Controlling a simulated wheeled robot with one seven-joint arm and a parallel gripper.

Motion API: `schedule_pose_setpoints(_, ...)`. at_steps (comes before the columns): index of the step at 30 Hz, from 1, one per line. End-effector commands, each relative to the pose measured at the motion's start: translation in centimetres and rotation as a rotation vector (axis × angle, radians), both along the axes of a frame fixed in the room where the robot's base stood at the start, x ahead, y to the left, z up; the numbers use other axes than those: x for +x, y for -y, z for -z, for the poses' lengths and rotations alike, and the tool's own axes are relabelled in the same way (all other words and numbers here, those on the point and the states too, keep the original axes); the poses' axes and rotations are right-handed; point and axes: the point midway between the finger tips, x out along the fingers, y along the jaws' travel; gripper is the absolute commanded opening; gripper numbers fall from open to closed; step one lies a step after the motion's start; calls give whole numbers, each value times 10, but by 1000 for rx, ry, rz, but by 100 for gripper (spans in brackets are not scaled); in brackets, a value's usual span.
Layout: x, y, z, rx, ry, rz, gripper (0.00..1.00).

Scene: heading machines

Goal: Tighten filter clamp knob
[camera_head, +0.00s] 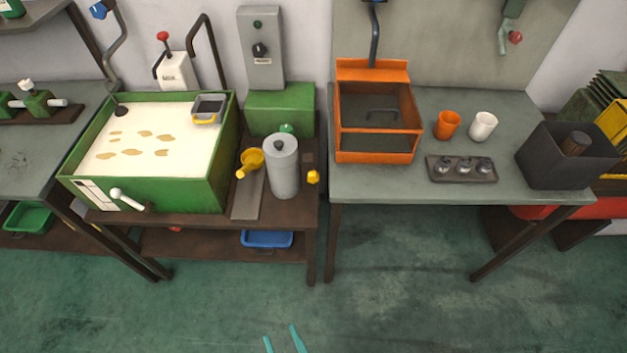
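A grey upright cylinder (283,170), which looks like the filter housing, stands on the brown bench right of the green tank. It has a dark round spot on its top. A small yellow knob (313,177) sits at its lower right, near the bench's right edge; it looks like the clamp knob. How tight it is cannot be seen. My gripper (283,337) shows only as two teal fingertips at the bottom edge. They are apart with nothing visible between them, well below and in front of the bench.
A yellow funnel-like part (249,162) is left of the cylinder, close to it. The green tank (205,165) with pale liquid stands further left, its white-handled lever sticking out in front. A grey table (375,184) with an orange box stands right. The floor ahead is clear.

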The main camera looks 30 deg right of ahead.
Motion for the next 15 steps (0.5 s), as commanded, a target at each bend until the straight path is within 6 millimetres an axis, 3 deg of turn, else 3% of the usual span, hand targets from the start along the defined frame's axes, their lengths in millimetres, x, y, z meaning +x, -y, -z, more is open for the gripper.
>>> schedule_pose_setpoints(6,65,28,27,60,47,89,38)
schedule_pose_setpoints(15,158,89,40,142,124,239,38)
